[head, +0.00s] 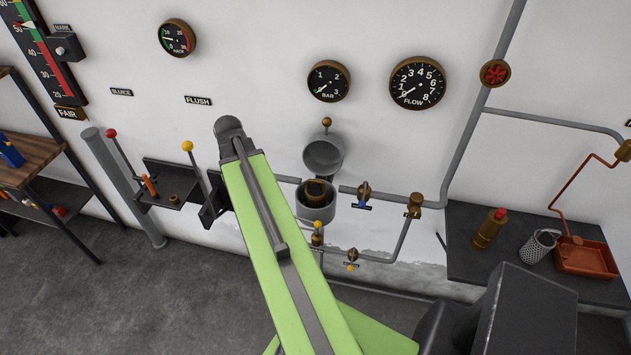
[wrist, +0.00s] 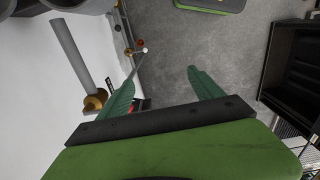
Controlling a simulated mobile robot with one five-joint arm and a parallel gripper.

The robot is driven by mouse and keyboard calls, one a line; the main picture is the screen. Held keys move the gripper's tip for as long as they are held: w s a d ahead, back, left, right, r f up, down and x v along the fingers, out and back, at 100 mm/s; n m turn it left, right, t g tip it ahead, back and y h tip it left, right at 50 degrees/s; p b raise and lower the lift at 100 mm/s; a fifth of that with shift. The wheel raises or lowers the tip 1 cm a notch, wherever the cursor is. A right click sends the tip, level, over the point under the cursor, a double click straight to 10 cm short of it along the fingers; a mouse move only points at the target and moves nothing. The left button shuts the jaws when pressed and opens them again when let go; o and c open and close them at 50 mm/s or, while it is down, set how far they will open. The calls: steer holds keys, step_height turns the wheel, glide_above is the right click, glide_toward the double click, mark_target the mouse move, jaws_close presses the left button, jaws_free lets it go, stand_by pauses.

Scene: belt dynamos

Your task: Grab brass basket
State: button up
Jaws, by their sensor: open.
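A brass-coloured, round, open-topped piece (head: 316,190) sits inside a grey wall-mounted pot (head: 316,212); it is the likeliest brass basket, though its sides are hidden by the pot. The pot's round grey lid (head: 323,154) stands raised behind it. My gripper (wrist: 160,78) shows in the wrist view with two green fingers spread apart and nothing between them. In the head view my green arm rises left of the pot, and the gripper cannot be made out there.
A dark bench (head: 485,262) at right holds a brass bottle (head: 489,228), a grey perforated basket (head: 538,246) and a copper tray (head: 586,256). Pipes and valves (head: 363,193) run beside and below the pot. Levers (head: 188,147) stand at left. A dark shelf (wrist: 292,65) shows in the wrist view.

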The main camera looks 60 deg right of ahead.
steer(key=s+d+r+n+p, duration=0.1)
steer(key=s+d+r+p, duration=0.1)
steer(key=s+d+r, duration=0.3)
steer(key=s+d+r+n+p, duration=0.1)
steer(key=s+d+r+p, duration=0.1)
steer(key=s+d, duration=0.35)
step_height(320, 180, up, 2)
steer(key=p, duration=0.2)
glide_above(314, 181)
steer(key=shift+n, duration=0.3)
step_height(314, 181, down, 13)
steer(key=b, duration=1.2)
steer(key=shift+r+b, duration=0.2)
steer(key=shift+b, duration=0.1)
steer(key=f+b, duration=0.5)
steer(key=shift+d+f, duration=0.15)
steer(key=shift+d, duration=0.1)
steer(key=shift+c, duration=0.2)
steer(key=c, duration=1.5)
step_height(314, 181, up, 10)
steer(key=p, duration=1)
steer(key=shift+r, duration=0.25)
